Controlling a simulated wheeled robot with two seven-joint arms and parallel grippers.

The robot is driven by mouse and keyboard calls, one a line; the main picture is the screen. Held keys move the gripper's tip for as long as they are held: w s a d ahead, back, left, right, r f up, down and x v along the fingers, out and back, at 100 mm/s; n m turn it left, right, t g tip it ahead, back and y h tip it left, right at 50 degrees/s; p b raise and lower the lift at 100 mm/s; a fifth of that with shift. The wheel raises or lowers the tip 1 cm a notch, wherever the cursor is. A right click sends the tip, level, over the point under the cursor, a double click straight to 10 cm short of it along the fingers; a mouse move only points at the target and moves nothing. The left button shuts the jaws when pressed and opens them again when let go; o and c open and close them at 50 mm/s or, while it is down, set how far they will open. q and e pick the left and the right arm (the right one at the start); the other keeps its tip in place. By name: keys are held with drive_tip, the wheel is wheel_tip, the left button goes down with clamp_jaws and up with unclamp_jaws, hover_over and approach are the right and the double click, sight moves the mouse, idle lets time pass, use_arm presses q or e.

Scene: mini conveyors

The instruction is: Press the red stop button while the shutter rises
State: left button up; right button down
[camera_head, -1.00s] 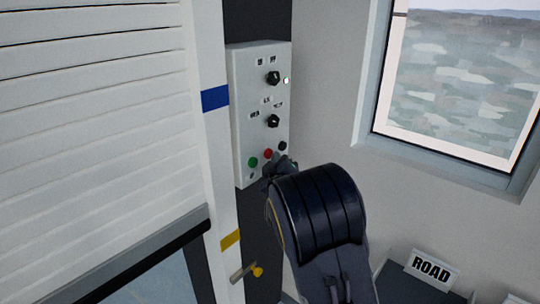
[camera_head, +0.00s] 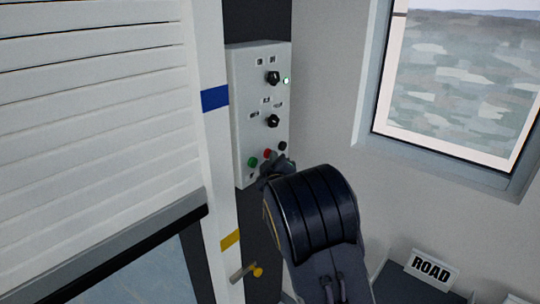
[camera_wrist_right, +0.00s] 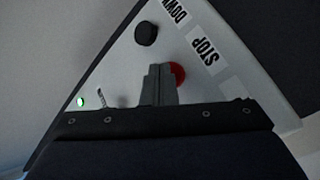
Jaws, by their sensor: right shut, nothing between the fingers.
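The red stop button (camera_head: 267,154) sits low on the white control box, between a green button (camera_head: 253,162) and a black one (camera_head: 282,146). In the right wrist view the red button (camera_wrist_right: 178,74) shows beside the STOP label, partly covered by my fingers. My right gripper (camera_head: 277,166) is shut and empty, its fingertips (camera_wrist_right: 160,72) right at the red button; I cannot tell whether they touch it. The white slatted shutter (camera_head: 95,120) is partly raised, with its dark bottom bar (camera_head: 125,254) sloping across the lower left. My left gripper is not in view.
The control box (camera_head: 243,110) also carries two black knobs and a lit green lamp (camera_head: 286,80). A white post with a blue band (camera_head: 215,97) and a yellow band (camera_head: 230,240) stands left of it. A window and a ROAD sign (camera_head: 431,267) are at the right.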

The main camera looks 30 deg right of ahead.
drive_tip(key=shift+s+d, duration=0.25)
drive_tip(key=shift+s, duration=0.5)
drive_tip(key=shift+s, duration=0.1)
drive_tip(key=s, duration=0.1)
drive_tip(key=s+d, duration=0.1)
drive_tip(key=s, duration=0.1)
drive_tip(key=s+d, duration=0.1)
drive_tip(key=shift+s+b, duration=0.2)
drive_tip(key=shift+b, duration=0.15)
idle(0.6)
